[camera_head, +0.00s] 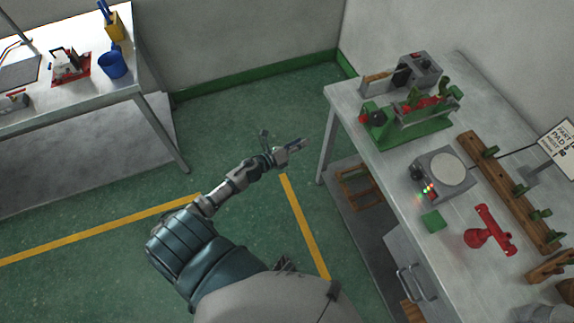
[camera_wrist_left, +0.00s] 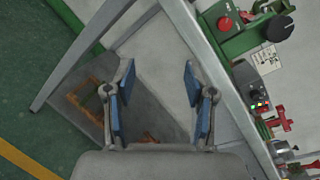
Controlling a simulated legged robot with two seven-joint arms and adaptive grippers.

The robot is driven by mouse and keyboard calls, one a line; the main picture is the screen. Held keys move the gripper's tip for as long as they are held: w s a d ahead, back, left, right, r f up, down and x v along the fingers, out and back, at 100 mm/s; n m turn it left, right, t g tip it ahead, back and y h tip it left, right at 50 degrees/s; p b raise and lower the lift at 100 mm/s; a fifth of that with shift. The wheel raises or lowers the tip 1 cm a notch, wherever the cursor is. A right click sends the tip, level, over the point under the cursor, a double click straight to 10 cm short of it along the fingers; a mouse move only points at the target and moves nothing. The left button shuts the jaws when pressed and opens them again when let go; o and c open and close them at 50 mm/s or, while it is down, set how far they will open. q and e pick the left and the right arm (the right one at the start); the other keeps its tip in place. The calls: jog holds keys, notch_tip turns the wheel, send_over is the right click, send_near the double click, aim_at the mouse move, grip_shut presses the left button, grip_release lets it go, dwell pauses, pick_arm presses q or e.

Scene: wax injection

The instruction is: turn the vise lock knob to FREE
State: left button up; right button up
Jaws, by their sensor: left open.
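The green vise (camera_head: 410,125) stands on the right-hand workbench near its back left corner, and part of it shows at the top right of the left wrist view (camera_wrist_left: 240,44). A red knob (camera_wrist_left: 225,23) and a larger black knob (camera_wrist_left: 281,28) are on it; I cannot tell which is the lock knob, and no knob setting is readable. My left gripper (camera_head: 292,147) is over the floor, left of the bench and apart from the vise. Its blue-padded fingers (camera_wrist_left: 160,100) are open with nothing between them. My right gripper is not in view.
A grey device with a round plate (camera_head: 447,170), a green block (camera_head: 433,221) and a red part (camera_head: 490,232) are on the right bench (camera_head: 391,170). A wooden rack (camera_head: 508,190) lies behind them. The left table (camera_head: 60,118) holds a blue cup (camera_head: 112,65). Open floor lies between.

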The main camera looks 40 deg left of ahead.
pick_arm(q)
jog(key=s+a+f+n+g+y, duration=0.1)
jog(key=s+f+n+y, duration=0.1)
jog(key=f+n, duration=0.3)
jog(key=s+a+f+n+g+y, duration=0.1)
jog(key=s+f+n+y, duration=0.1)
jog(key=f+n, duration=0.2)
jog(key=shift+s+f+n+y+p, duration=0.3)
jog(key=shift+f+n, duration=0.1)
jog(key=shift+f, duration=1.35)
jog(key=shift+a, duration=0.1)
